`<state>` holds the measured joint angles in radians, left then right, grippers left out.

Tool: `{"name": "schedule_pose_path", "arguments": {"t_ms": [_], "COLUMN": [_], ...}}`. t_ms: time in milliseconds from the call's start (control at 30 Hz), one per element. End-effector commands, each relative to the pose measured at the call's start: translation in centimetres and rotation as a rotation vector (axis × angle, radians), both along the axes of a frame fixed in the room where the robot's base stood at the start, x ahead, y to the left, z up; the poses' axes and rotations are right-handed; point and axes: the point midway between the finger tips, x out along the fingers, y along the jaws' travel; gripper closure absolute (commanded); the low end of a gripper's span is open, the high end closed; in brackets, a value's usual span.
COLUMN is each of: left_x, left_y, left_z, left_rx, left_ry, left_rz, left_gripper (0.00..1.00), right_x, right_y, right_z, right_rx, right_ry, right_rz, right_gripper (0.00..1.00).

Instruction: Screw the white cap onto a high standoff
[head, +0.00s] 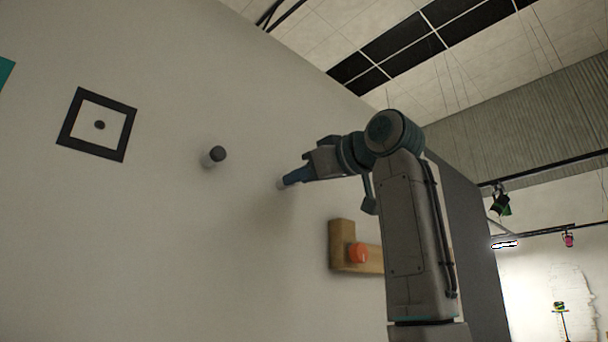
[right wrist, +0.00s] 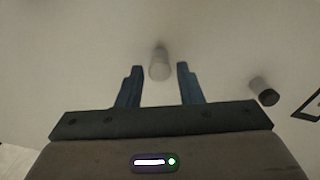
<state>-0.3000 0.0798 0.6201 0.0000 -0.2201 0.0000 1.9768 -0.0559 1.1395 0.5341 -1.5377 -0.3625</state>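My right gripper (head: 287,183) reaches toward the wall in the head view. In the right wrist view its two blue fingers (right wrist: 158,76) are open and apart. A pale round standoff (right wrist: 160,55) juts from the wall, with its whitish near end (right wrist: 160,72) between the fingertips and a gap on both sides. I cannot tell whether that end is the white cap or the standoff itself. In the head view a small pale part (head: 281,185) shows at the fingertips. A second standoff (head: 206,161) with a dark cap (head: 218,153) is to the left. My left gripper is not in view.
A black square frame (head: 68,129) with a dark dot (head: 99,125) is on the wall at left. A wooden L-shaped piece (head: 342,236) with an orange-red knob (head: 357,253) is below my right arm. The wall between is clear.

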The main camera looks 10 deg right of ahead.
Motion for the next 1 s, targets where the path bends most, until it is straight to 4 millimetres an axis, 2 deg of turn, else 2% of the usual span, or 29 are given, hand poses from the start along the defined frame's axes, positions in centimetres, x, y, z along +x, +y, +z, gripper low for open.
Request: {"name": "schedule_pose_path", "arguments": {"t_ms": [67,200,433,733,1000], "left_x": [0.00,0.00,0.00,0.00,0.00], "left_y": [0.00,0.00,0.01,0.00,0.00], "left_z": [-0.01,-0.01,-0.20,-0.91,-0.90], "left_rx": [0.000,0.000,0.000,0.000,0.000], "left_ry": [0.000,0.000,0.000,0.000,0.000], "left_rz": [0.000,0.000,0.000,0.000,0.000], "left_gripper": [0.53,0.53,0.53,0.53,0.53], "right_x": [-0.01,-0.01,-0.01,0.03,0.03], "right_y": [0.01,0.02,0.04,0.09,0.11], "right_z": [0.00,0.00,-0.07,-0.10,-0.02], "right_rx": [0.001,0.002,0.047,0.338,0.380], "right_ry": [0.001,0.001,0.031,0.224,0.252], "right_rz": [0.000,0.000,0.000,0.000,0.001], "right_gripper": [0.71,0.98,0.98,0.98,0.98]}}
